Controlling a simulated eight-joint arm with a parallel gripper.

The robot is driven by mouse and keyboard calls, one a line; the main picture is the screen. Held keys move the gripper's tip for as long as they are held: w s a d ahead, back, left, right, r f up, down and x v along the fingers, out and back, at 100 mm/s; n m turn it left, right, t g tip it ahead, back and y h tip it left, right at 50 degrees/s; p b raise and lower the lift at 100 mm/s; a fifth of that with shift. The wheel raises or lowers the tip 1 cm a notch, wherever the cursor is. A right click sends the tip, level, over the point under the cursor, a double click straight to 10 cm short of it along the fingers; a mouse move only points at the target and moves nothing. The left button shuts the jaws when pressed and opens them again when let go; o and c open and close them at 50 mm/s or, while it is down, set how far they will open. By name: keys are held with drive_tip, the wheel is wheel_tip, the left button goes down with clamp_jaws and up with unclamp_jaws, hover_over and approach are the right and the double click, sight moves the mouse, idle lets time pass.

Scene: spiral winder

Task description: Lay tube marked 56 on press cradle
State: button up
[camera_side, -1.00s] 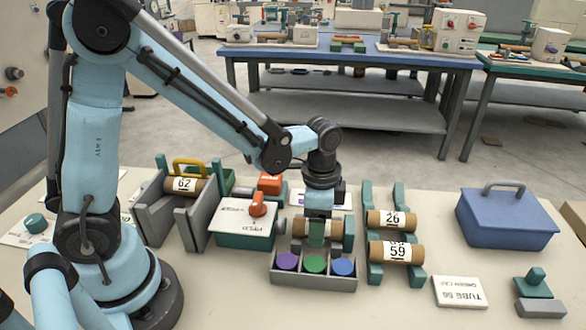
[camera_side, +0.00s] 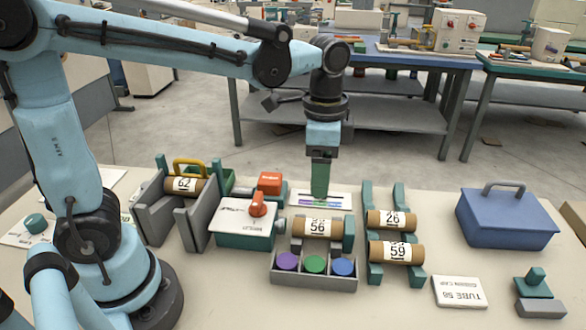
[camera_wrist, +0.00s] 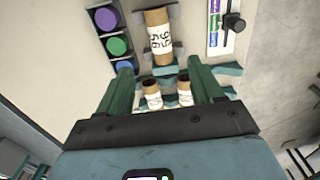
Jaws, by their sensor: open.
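The tube marked 56 (camera_side: 317,228), brown with a white label, lies behind the tray of coloured caps, with the teal press cradle (camera_side: 349,234) showing at its right end. It appears to rest there; its underside is hidden in the side view.
The cap tray (camera_side: 312,282) stands just in front. Tubes marked 26 (camera_side: 391,220) and 59 (camera_side: 397,252) lie on a teal rack to the right. Tube 62 (camera_side: 184,185) is at left. A teal box with an orange handle (camera_side: 258,204) stands close left; a blue case (camera_side: 506,220) is far right.

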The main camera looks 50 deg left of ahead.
drive_tip(key=s+a+f+n+t, duration=0.1)
drive_tip(key=s+a+n+t, duration=0.5)
drive_tip(key=n, duration=0.3)
drive_tip(key=shift+a+t, duration=0.3)
drive_tip(key=shift+t, duration=0.3)
drive_tip(key=shift+f, duration=0.1)
idle(1.3)
